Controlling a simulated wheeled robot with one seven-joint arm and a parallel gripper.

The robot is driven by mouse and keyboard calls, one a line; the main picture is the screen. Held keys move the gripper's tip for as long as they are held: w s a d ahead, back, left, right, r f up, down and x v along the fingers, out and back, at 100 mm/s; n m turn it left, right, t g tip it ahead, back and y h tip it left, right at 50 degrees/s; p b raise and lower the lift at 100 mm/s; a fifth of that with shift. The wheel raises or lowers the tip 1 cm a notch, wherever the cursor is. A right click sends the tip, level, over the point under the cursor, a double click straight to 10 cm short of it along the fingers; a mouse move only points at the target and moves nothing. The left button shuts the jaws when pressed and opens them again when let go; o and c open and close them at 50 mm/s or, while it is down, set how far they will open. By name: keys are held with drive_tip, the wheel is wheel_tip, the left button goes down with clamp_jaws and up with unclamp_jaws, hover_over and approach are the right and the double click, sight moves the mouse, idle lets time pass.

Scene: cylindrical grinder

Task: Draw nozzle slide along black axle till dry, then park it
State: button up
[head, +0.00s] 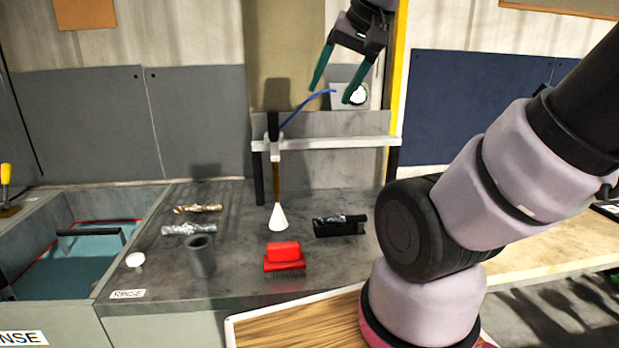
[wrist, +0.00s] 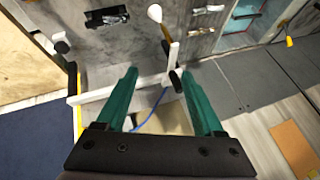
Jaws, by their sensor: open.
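The nozzle slide (head: 275,146) sits near the left end of a white rail (head: 340,143). A brown stem hangs from it and ends in a white cone nozzle (head: 278,217) above the bench. In the wrist view the slide (wrist: 173,52) and nozzle (wrist: 155,13) lie beyond my fingertips. A black piece with a shiny silvery part (head: 340,225), perhaps the black axle, lies right of the nozzle; it also shows in the wrist view (wrist: 106,17). My gripper (head: 335,91), with green fingers, is open and empty, above the rail and right of the slide. Wetness cannot be told.
A blue hose (head: 303,109) runs from the slide below my gripper. A red block (head: 284,257), a grey cup (head: 201,257), a white knob (head: 135,260) and two shiny pieces (head: 188,229) stand or lie on the bench. A sunken teal basin (head: 70,265) is at left.

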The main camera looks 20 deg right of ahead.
drive_tip(key=w+r+g, duration=0.2)
drive_tip(key=w, duration=0.6)
drive_tip(key=g+h, duration=0.2)
drive_tip(key=g, duration=0.2)
hover_over(274, 142)
drive_tip(key=f, duration=0.6)
drive_tip(key=shift+w+d, duration=0.2)
drive_tip(key=shift+d, duration=0.05)
drive_tip(key=shift+w+a+f+g, duration=0.15)
drive_tip(key=shift+w+f+g, duration=0.15)
drive_tip(key=shift+f, duration=0.1)
wheel_tip(274, 142, down, 10)
drive_tip(key=shift+f, duration=0.25)
clamp_jaws()
drive_tip(key=shift+r, duration=0.1)
